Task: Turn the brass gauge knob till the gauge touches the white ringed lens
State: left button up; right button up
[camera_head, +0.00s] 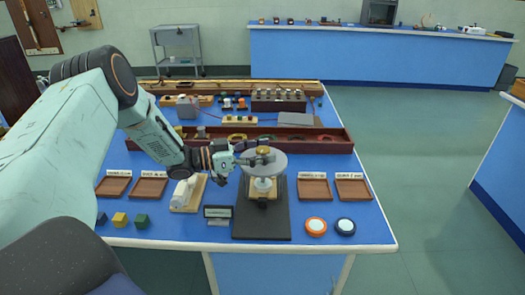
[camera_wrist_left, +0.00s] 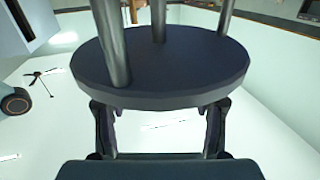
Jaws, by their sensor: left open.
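The gauge stands on a dark base plate (camera_head: 262,222) near the front of the blue bench, with a wide grey disc (camera_head: 278,164) on top. The small brass knob (camera_head: 263,150) sits above the disc, partly covered by my gripper. My left gripper (camera_head: 257,154) is open at the knob, over the disc; I cannot tell whether its fingers touch it. A pale lens or support (camera_head: 263,185) is under the disc, and its contact with the gauge is too small to tell. In the left wrist view the open fingers (camera_wrist_left: 160,125) show below a dark round plate with metal rods. My right gripper is not in view.
An orange-ringed disc (camera_head: 316,226) and a dark-ringed disc (camera_head: 345,226) lie right of the base. Small wooden trays (camera_head: 314,189) stand at both sides. A long dark wooden rack (camera_head: 325,147) runs behind. A small dark display (camera_head: 217,212) is left of the base.

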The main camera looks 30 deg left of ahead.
pick_arm(q)
jog(key=v, duration=0.7)
jog(key=shift+s+a, duration=0.15)
jog(key=shift+s, duration=0.05)
dwell(0.6)
jog(key=shift+s+f, duration=0.1)
